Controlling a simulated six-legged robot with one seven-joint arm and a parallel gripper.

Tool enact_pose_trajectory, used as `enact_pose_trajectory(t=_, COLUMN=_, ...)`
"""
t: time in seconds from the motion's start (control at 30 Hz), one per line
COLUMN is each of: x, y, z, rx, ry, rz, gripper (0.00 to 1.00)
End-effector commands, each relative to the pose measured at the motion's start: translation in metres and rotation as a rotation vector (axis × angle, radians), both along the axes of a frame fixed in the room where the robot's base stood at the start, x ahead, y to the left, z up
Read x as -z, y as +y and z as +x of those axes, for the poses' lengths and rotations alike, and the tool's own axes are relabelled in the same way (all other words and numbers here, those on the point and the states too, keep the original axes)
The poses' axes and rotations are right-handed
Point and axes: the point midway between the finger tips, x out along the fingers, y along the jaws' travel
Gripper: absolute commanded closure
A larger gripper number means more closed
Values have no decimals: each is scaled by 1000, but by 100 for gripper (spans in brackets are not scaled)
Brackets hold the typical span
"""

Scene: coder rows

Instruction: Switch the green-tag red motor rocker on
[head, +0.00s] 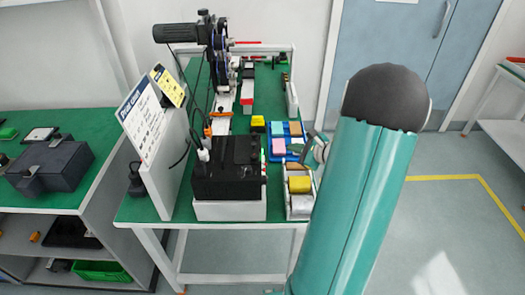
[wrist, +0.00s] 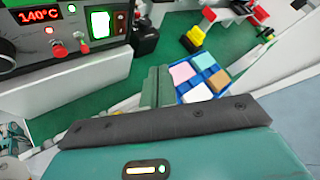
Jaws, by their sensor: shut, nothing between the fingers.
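A black control box (head: 228,168) stands on a white base at the table's near end. In the head view my gripper (head: 315,150) is beside the blue tray, partly hidden by my arm.
A blue tray (wrist: 232,74) holds pink, blue, tan and white blocks. A white bin (head: 301,212) with yellow and silver rolls stands at the table's near right corner. A tilted sign board (head: 150,125) stands left of the box. The floor right of the table is clear.

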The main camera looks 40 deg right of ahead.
Motion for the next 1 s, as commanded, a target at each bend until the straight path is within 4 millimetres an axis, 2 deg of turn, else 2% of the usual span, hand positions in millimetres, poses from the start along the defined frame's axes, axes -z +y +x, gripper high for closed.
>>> enact_pose_trajectory(t=0.1, x=2, y=14, z=13, rx=-4, ry=-1, rz=1, gripper=100)
enact_pose_trajectory(t=0.4, x=8, y=41, z=37, rx=-3, ry=1, rz=0, gripper=100)
enact_pose_trajectory(t=0.6, x=10, y=48, z=43, rx=-2, ry=0, rz=0, gripper=100)
enact_pose_trajectory(t=1.0, x=10, y=48, z=43, rx=-1, ry=1, rz=-1, gripper=100)
